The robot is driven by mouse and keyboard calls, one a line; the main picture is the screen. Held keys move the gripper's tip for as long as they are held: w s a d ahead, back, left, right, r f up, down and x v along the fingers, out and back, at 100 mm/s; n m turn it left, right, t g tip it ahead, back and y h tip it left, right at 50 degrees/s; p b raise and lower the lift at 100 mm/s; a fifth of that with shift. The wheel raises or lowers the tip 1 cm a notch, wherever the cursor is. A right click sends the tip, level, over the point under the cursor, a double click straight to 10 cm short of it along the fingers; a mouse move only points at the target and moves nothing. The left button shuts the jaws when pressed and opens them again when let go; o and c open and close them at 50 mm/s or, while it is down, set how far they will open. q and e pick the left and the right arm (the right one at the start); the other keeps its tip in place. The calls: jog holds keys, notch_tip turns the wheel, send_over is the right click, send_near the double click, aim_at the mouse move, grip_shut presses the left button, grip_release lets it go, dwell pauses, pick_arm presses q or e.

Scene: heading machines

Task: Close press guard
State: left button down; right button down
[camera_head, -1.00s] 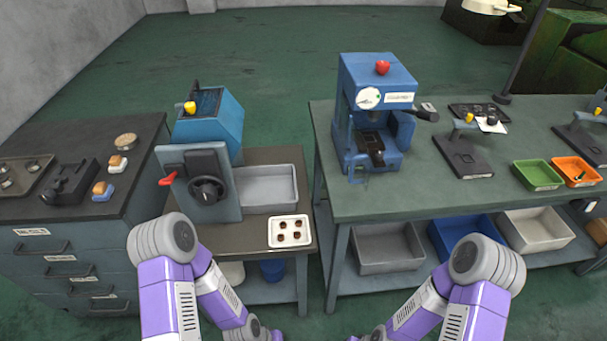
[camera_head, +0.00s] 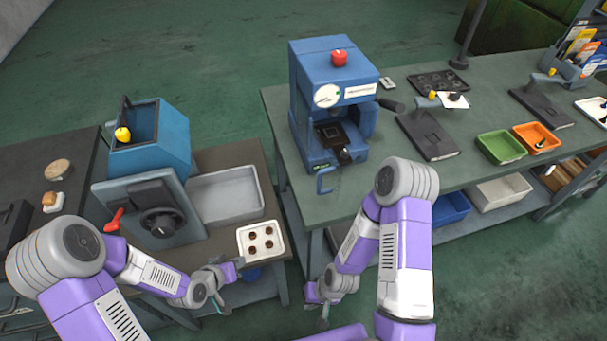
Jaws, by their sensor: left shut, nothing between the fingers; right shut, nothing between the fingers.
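The blue press (camera_head: 318,60) with a red knob on top, a round gauge and a black lever stands on the green-grey bench. Its front opening, with a dark block inside, is visible. A blue handle (camera_head: 323,180) sticks out low at the press's front left; a faint clear panel seems to be beside it, but its outline and angle are hard to tell. My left gripper (camera_head: 224,306) is shut and empty, low in front of the left bench. My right gripper (camera_head: 324,320) is shut and empty, below and in front of the press bench, apart from the handle.
A blue-grey machine (camera_head: 150,150) with a red lever stands at left, beside a grey tray (camera_head: 227,197) and a white tray of several small parts (camera_head: 261,241). Green (camera_head: 502,146) and orange (camera_head: 537,138) bins and black fixtures fill the bench's right side. A gap separates the benches.

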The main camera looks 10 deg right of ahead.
pick_arm(q)
jog(key=w+d+r+m+t+h, duration=0.1)
jog(key=w+d+r+m+h, duration=0.1)
jog(key=r, duration=0.4)
jog(key=w+d+r+m+t+h, duration=0.1)
jog(key=w+r+m+t+h, duration=0.1)
jog(key=r, duration=0.4)
jog(key=s+d+r+m+g+h, duration=0.2)
jog(key=s+r+m+h, duration=0.1)
jog(key=r+m, duration=0.3)
jog(key=s+d+r+m+g+h, duration=0.2)
jog(key=s+d+r+m+h, duration=0.15)
jog(key=r, duration=0.55)
jog(key=b+x, duration=0.2)
jog(key=x, duration=1.1)
jog(key=shift+f, duration=0.1)
